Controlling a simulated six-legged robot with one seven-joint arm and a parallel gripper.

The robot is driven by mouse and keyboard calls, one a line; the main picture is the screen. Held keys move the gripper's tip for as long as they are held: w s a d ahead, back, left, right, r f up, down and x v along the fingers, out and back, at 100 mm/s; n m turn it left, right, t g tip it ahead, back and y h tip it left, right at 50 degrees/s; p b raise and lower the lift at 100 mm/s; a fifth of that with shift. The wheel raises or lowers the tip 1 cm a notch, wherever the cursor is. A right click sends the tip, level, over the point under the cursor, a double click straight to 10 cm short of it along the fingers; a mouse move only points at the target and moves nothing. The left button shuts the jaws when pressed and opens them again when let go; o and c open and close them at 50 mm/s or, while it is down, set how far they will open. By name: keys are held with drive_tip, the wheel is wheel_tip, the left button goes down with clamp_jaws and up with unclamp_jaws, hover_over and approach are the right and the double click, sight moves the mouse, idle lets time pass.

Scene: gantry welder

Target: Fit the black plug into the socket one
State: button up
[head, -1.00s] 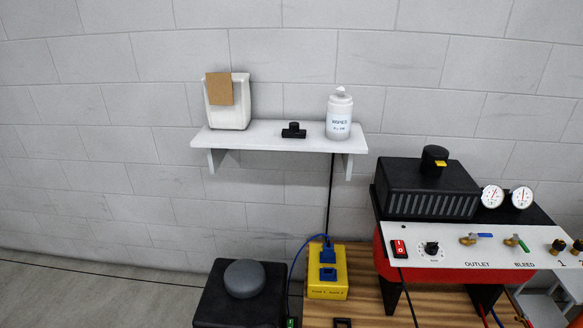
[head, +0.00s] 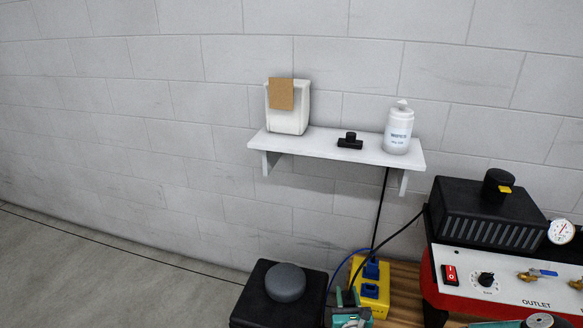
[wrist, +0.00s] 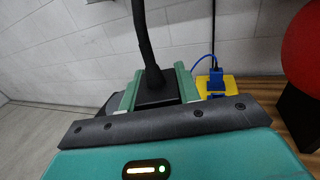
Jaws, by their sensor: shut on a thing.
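My gripper (head: 348,299) is at the bottom of the head view, just left of the yellow socket box (head: 371,302). In the wrist view its green fingers are shut on the black plug (wrist: 156,93), whose thick black cable (wrist: 145,45) rises from it. The plug is hardly visible in the head view. The yellow box has a blue plug (head: 371,269) with a blue cable at its back and a blue socket (head: 370,290) in front. The box also shows right of the fingers in the wrist view (wrist: 229,88). I cannot read any socket number.
A black box with a grey knob (head: 286,283) stands left of my gripper. The red and white compressor panel (head: 500,275) stands to the right. A white shelf (head: 345,148) holds a white bin, a small black part and a bottle. A hanging cable passes behind the yellow box.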

drive_tip(key=shift+w+a+r, duration=0.1)
drive_tip(key=shift+a+r, duration=0.2)
drive_tip(key=shift+a, duration=0.5)
drive_tip(key=s+d+f, duration=0.5)
drive_tip(key=s+d, duration=0.1)
drive_tip(key=d, duration=0.4)
drive_tip(key=s+d+f, duration=0.5)
drive_tip(key=d, duration=0.5)
drive_tip(key=s+d+f+y, duration=0.1)
drive_tip(key=s+d+f, duration=0.2)
drive_tip(key=s, duration=0.6)
drive_tip(key=s+d+f+n+y, duration=0.1)
drive_tip(key=s+d+f, duration=0.2)
drive_tip(key=s, duration=0.6)
wheel_tip(320, 180, down, 3)
drive_tip(key=shift+s+d+r, duration=0.2)
drive_tip(key=shift+s+d, duration=0.15)
drive_tip(key=shift+d, duration=0.05)
